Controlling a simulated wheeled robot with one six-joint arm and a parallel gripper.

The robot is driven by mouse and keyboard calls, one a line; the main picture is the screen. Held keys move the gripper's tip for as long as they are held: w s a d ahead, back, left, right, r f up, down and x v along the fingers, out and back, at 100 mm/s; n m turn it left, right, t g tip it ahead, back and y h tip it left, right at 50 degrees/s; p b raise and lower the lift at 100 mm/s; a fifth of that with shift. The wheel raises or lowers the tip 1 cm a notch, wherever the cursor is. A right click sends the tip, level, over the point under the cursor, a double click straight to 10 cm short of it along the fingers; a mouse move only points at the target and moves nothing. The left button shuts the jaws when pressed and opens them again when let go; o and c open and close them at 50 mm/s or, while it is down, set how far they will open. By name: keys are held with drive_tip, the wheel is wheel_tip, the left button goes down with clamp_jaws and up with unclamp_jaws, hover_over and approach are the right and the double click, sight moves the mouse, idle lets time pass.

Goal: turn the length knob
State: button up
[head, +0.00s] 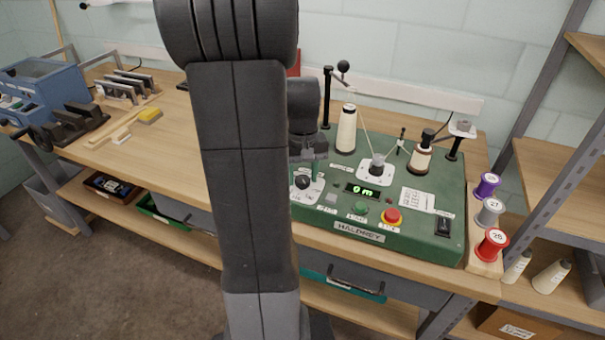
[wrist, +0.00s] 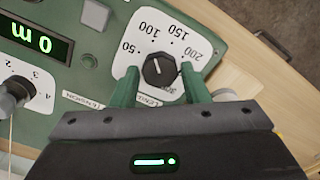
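The length knob (wrist: 159,70) is a round black knob with a white pointer line, on a white dial plate (wrist: 163,31) marked 50 to 200 and beyond. Its pointer aims roughly towards the 100 mark in the wrist view. My gripper (wrist: 159,67) is open, with one green finger on each side of the knob and a visible gap on both sides. The green display (wrist: 38,38) reads 0 m.
The green winding machine (head: 450,195) carries a green button (head: 360,208), a red stop button (head: 392,216) and a black switch (head: 443,226). A cream thread cone (head: 347,130) stands behind. Numbered spools (head: 491,243) stand at the right. A second dial knob (wrist: 14,92) lies left in the wrist view.

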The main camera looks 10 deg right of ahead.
sight(303, 179)
drive_tip(key=shift+o, duration=1.1)
wheel_tip(303, 179, up, 14)
drive_tip(key=shift+f, duration=0.15)
wheel_tip(303, 179, down, 14)
drive_tip(key=shift+r, duration=0.1)
idle(0.4)
